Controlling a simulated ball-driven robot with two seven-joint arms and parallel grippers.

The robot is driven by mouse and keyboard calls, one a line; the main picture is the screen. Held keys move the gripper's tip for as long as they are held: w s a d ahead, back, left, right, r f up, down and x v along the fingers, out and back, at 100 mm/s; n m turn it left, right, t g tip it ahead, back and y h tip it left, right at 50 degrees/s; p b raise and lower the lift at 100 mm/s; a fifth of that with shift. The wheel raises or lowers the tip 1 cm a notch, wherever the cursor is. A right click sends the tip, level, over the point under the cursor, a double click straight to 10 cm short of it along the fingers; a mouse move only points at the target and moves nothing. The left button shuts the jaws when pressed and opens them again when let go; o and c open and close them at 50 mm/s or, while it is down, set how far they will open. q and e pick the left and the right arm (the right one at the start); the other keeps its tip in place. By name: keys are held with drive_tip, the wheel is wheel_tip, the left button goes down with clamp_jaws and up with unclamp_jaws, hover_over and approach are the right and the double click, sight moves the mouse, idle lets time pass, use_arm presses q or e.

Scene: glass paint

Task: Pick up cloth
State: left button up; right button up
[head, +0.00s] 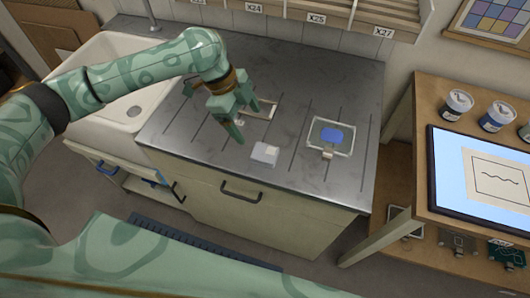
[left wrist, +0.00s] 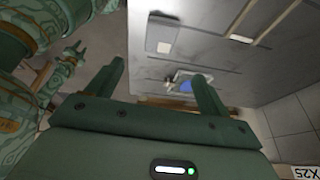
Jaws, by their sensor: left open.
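A small pale folded pad that looks like the cloth (head: 265,153) lies flat near the front edge of the grey worktop, with a lighter square at its upper corner. It also shows at the top of the left wrist view (left wrist: 160,36). My left gripper (head: 240,122) is over the worktop, behind and left of the pad, and is open and empty. Its two fingers stand apart in the left wrist view (left wrist: 160,75). A small green part at the left of that view looks like my right gripper (left wrist: 75,55); its jaws are unclear.
A clear pane with a blue patch (head: 331,137) lies right of the pad. A white sink (head: 118,75) is at left. A wooden table with paint cans (head: 458,104) and a screen (head: 485,172) stands at right.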

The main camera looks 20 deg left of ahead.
sight(264, 152)
use_arm(q)
drive_tip(key=shift+n+g, duration=0.3)
drive_tip(key=b+x, duration=0.1)
drive_tip(key=x, duration=0.3)
drive_tip(key=b+x, duration=0.1)
drive_tip(key=x, duration=0.3)
drive_tip(key=b+x, duration=0.2)
drive_tip(key=x, duration=0.3)
drive_tip(key=shift+w+a+f, duration=0.15)
drive_tip(key=shift+w+a, duration=0.2)
drive_tip(key=c, duration=1.1)
